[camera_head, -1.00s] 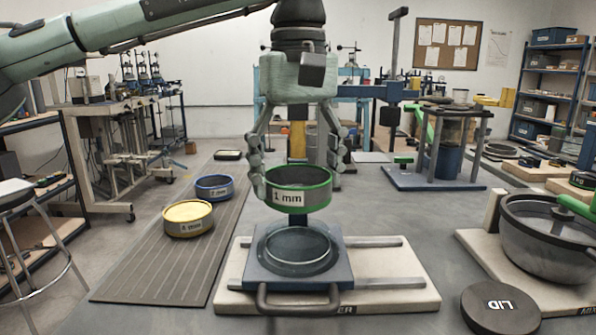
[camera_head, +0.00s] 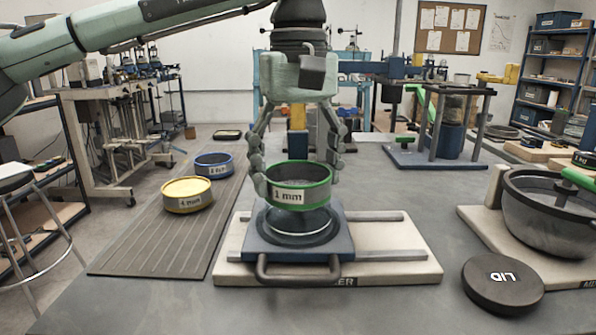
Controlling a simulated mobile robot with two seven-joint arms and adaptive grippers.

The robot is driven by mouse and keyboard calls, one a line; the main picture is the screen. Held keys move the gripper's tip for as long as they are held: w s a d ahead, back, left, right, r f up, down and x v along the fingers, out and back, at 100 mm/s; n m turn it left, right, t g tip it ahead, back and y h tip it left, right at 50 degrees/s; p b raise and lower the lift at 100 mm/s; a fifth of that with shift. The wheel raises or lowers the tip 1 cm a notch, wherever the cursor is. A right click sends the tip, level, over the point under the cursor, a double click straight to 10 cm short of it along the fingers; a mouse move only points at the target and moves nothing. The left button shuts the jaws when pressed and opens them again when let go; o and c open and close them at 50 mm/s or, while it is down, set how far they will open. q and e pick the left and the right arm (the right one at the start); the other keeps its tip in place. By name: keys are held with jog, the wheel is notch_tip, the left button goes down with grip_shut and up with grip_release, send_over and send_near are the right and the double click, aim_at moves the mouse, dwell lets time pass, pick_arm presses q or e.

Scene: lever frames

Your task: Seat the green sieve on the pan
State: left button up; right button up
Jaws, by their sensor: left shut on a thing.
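The green sieve (camera_head: 312,196), labelled 1 mm, is held by my left gripper (camera_head: 296,180). The fingers are shut on it, one at its left side and one at its right rear. The sieve is level and just above the pan (camera_head: 300,234), a shallow round metal dish on a blue plate (camera_head: 262,246). The sieve's lower part hides the back of the pan. I cannot tell whether the two touch. My right gripper is not in view.
A yellow sieve (camera_head: 187,195) and a blue sieve (camera_head: 214,165) lie on the ribbed mat (camera_head: 165,249) to the left. A black lid (camera_head: 503,283) and a large pot (camera_head: 553,215) stand to the right. The plate's grey handle (camera_head: 298,276) sticks out in front.

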pick_arm(q)
jog(key=shift+f, duration=0.35)
jog(key=o, duration=1.3)
jog(key=shift+r, duration=0.15)
notch_tip(320, 180, up, 12)
jog(key=shift+f, duration=0.1)
jog(key=shift+s+f, duration=0.1)
